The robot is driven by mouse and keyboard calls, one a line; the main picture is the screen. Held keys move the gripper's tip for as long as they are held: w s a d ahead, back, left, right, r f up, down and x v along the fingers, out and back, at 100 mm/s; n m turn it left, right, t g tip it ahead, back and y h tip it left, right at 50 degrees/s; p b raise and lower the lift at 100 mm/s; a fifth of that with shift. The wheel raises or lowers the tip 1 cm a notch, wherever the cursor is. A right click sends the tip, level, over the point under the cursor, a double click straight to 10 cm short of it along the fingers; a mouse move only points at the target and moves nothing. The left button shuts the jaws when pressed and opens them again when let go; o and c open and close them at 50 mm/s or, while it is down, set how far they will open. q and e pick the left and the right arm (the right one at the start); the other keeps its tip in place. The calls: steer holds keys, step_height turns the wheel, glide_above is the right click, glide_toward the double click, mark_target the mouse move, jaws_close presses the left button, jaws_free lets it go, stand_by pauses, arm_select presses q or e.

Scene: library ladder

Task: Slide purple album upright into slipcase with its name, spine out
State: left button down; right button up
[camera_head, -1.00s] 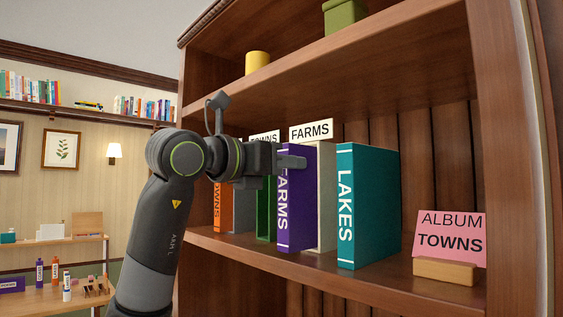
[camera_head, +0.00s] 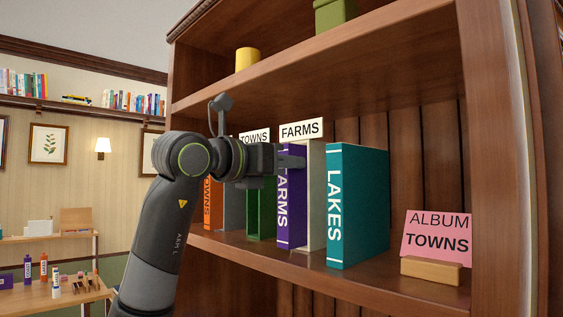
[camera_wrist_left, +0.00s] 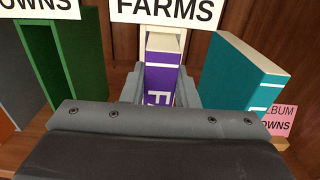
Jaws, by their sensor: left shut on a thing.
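The purple album (camera_head: 283,225) stands upright with its white "FARMS" lettering facing out. It also shows in the left wrist view (camera_wrist_left: 163,82). Its back part is inside the cream slipcase (camera_head: 312,185) under the FARMS sign (camera_head: 301,129); its front part sticks out. My left gripper (camera_head: 290,162) is shut on the album near its top, one finger along each side, as the left wrist view shows. The gripper hides the album's upper spine in the head view. My right gripper is not in view.
A teal LAKES album (camera_head: 357,205) stands close on the right. A green slipcase (camera_head: 262,210) under the TOWNS sign (camera_head: 255,136) and an orange album (camera_head: 207,205) are on the left. A pink ALBUM TOWNS card (camera_head: 437,236) stands at the shelf's right end. A shelf board runs above.

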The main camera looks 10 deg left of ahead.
arm_select(q)
steer(key=shift+w+d+r, duration=0.1)
steer(key=shift+w+d, duration=0.2)
steer(key=c, duration=1.1)
jaws_free()
steer(key=shift+o, duration=0.2)
steer(key=b+v, duration=0.8)
steer(key=v, duration=0.9)
steer(key=shift+s+a, duration=0.2)
steer(key=shift+s, duration=0.05)
steer(key=shift+w, duration=0.1)
